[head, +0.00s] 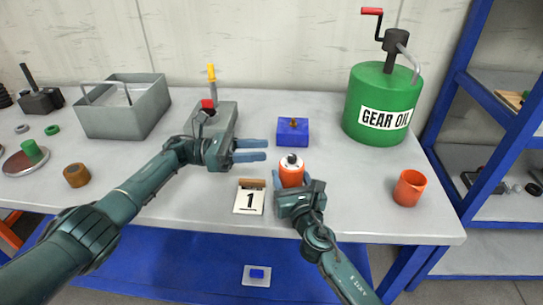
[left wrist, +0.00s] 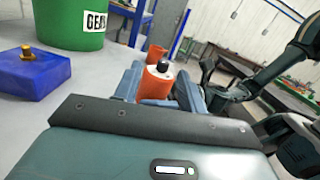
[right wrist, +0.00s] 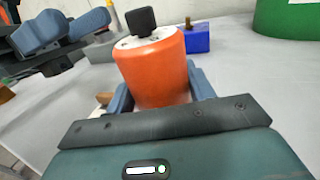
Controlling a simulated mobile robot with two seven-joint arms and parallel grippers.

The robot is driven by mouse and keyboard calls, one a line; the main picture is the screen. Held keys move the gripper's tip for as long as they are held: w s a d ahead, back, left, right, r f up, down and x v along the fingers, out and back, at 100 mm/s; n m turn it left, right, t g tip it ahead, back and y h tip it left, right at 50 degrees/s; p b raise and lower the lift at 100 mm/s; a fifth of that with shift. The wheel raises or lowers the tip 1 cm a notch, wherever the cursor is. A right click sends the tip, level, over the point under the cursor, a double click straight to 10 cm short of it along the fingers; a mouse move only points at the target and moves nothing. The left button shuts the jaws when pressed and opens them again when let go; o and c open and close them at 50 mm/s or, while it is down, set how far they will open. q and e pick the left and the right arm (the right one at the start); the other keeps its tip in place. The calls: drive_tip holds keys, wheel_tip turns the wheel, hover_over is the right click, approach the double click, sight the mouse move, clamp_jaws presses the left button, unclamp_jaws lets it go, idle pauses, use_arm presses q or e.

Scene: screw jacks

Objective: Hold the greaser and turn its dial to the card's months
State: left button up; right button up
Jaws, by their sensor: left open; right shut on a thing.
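The greaser (head: 291,174) is an orange cylinder with a white top and a black dial knob (head: 291,160). It stands upright on the table between the fingers of my right gripper (head: 288,183), which is shut on it. The right wrist view shows the greaser (right wrist: 155,70) large, with the black dial (right wrist: 140,21) on top. My left gripper (head: 250,150) is open and empty, to the left of the greaser and a little above it. The greaser also shows in the left wrist view (left wrist: 157,83). The card (head: 249,200) shows "1" and stands left of my right gripper. The dial's marks are too small to read.
A blue block (head: 293,132) with a brass fitting sits behind the greaser. A green gear oil drum (head: 374,105) stands at the back right, an orange cup (head: 409,188) at the right. A grey bin (head: 125,108) and a grey jack-like block (head: 214,120) are at the left.

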use_arm(q)
drive_tip(key=d+r+n+t+h, duration=0.2)
drive_tip(key=n+t, duration=0.6)
drive_tip(key=n, duration=0.4)
drive_tip(key=n+t+y, duration=0.6)
drive_tip(key=n+y, duration=0.5)
drive_tip(key=n, duration=2.3)
approach(290, 159)
drive_tip(key=x, duration=0.9)
drive_tip(key=shift+w+d, duration=0.1)
drive_tip(key=shift+w, duration=0.05)
drive_tip(key=shift+c, duration=0.2)
clamp_jaws()
